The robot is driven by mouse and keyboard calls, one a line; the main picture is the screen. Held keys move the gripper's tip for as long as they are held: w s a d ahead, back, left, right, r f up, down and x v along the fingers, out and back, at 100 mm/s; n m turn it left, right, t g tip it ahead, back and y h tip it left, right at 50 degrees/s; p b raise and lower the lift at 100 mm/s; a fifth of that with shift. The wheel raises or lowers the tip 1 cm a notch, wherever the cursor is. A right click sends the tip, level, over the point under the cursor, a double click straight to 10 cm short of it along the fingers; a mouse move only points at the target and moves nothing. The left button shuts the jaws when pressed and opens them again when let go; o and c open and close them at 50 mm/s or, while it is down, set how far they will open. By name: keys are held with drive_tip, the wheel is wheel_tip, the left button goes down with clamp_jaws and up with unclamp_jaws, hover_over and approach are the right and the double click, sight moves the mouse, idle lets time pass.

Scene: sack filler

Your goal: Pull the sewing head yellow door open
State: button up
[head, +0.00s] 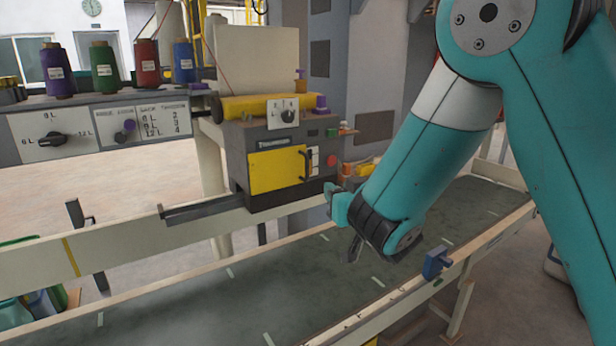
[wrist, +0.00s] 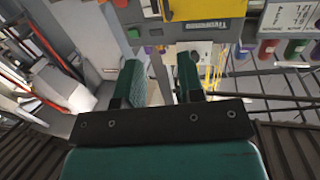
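The sewing head (head: 262,140) is a grey box with a yellow door (head: 275,172) on its front. The door looks shut, flush with the box. A dark upright handle (head: 307,164) sits at the door's right edge. My gripper (head: 345,228) is in front of and to the right of the door, apart from the handle, above the conveyor. In the wrist view, which looks upside down, the teal fingers (wrist: 162,78) are spread with nothing between them. The yellow door (wrist: 192,9) shows at the top edge there, partly cut off, beyond the fingertips.
A conveyor belt (head: 290,275) with pale rails runs below the sewing head. A dark bar (head: 200,210) juts left under it. A red button (head: 331,161) is right of the handle. Several thread spools (head: 105,65) stand on a panel at left. A blue bracket (head: 436,263) sits on the near rail.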

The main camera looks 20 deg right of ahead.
drive_tip(key=p, duration=0.9)
approach(308, 164)
drive_tip(key=w, duration=0.1)
drive_tip(key=shift+n+y, duration=0.3)
drive_tip(key=w+p, duration=0.1)
drive_tip(key=w, duration=0.1)
drive_tip(key=w+p, duration=0.1)
drive_tip(key=w, duration=0.2)
drive_tip(key=w+p, duration=0.1)
drive_tip(key=w, duration=0.1)
drive_tip(key=shift+w+a+f, duration=0.25)
drive_tip(key=shift+w+a, duration=0.15)
drive_tip(key=shift+w+a+f, duration=0.1)
drive_tip(key=shift+w, duration=0.7)
clamp_jaws()
